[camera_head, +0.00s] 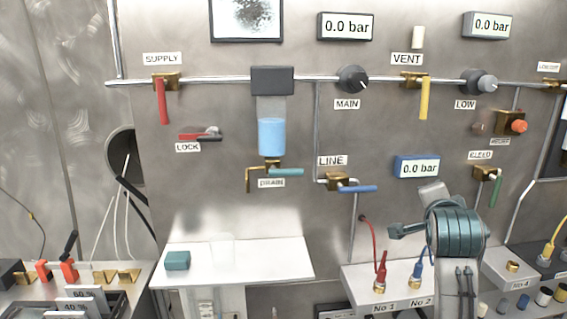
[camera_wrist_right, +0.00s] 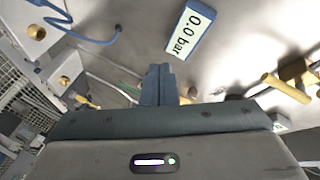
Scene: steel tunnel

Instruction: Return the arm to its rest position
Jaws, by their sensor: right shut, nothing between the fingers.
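My right arm rises from the lower right in the head view, in front of the steel panel (camera_head: 300,215). Its teal gripper (camera_head: 397,231) points left, right of the red cable of No 1 and below the blue 0.0 bar display (camera_head: 417,167). In the right wrist view the gripper's two fingers (camera_wrist_right: 157,75) are together and hold nothing. The blue-framed display (camera_wrist_right: 188,32) shows beyond them, apart from the fingers. My left gripper is in neither view.
A white shelf (camera_head: 270,262) with a teal block (camera_head: 177,260) and a clear cup stands left. The red plug (camera_head: 380,277) and blue plug (camera_head: 416,272) sit below the gripper. The blue line valve handle (camera_head: 358,189) and green bleed handle (camera_head: 496,190) project nearby.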

